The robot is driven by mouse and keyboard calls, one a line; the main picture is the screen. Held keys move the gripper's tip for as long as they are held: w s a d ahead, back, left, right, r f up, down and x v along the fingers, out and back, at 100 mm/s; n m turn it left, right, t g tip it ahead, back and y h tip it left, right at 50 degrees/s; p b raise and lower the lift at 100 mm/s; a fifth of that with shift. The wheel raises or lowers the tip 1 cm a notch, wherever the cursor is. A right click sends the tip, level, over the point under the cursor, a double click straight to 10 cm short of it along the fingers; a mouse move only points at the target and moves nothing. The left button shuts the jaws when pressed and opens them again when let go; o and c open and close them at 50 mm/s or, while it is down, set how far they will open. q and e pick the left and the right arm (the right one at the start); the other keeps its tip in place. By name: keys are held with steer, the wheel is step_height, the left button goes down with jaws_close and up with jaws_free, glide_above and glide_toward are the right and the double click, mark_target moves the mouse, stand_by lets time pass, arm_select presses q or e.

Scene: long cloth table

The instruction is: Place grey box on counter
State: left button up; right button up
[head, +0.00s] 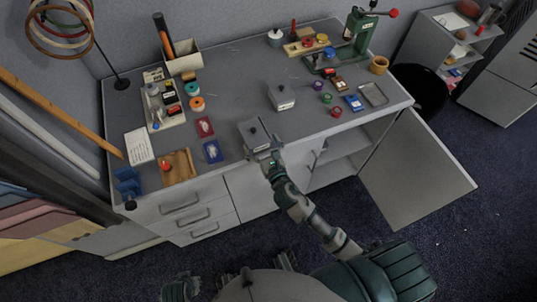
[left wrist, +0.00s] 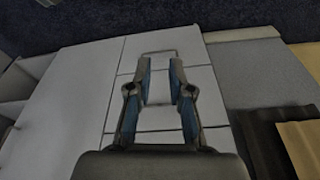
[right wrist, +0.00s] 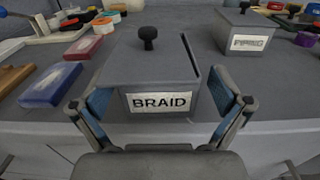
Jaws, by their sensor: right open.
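A grey box (head: 254,131) with a black knob sits at the counter's front edge. In the right wrist view the same grey box (right wrist: 150,65) carries a label reading BRAID. My right gripper (right wrist: 162,108) is open, one finger at each side of the box's front; finger contact is not clear. It also shows in the head view (head: 268,158) just in front of the box. A second grey box (head: 281,96) with a knob stands farther back on the counter (head: 235,75). My left gripper (left wrist: 161,68) is open and empty, facing the drawer fronts.
Red (head: 204,126) and blue (head: 213,151) packs and a wooden tray (head: 179,168) lie left of the box. A green press (head: 357,35) stands at the back right. A cabinet door (head: 415,170) hangs open at the right. Counter space between the two grey boxes is clear.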

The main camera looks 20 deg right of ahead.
steer(key=s, duration=0.9)
steer(key=s+d+f+m+g+h, duration=0.2)
steer(key=s+d+f+m+g, duration=0.2)
steer(key=f+m, duration=0.5)
steer(key=s+d+f+m+g+h, duration=0.1)
steer(key=s+d+f+m+g, duration=0.35)
steer(key=m, duration=0.65)
arm_select(q)
steer(key=shift+f, duration=0.75)
arm_select(e)
steer(key=s+a+f+m+g+y, duration=0.1)
steer(key=s+f+m+g, duration=0.2)
steer(key=s+f+m, duration=0.2)
steer(key=s+a+f+m+g+y, duration=0.1)
steer(key=s+f+m+g, duration=0.3)
steer(key=s+m, duration=0.5)
steer(key=shift+s+a+f+m, duration=0.15)
steer(key=shift+a+f+m, duration=0.15)
steer(key=shift+a+f, duration=0.4)
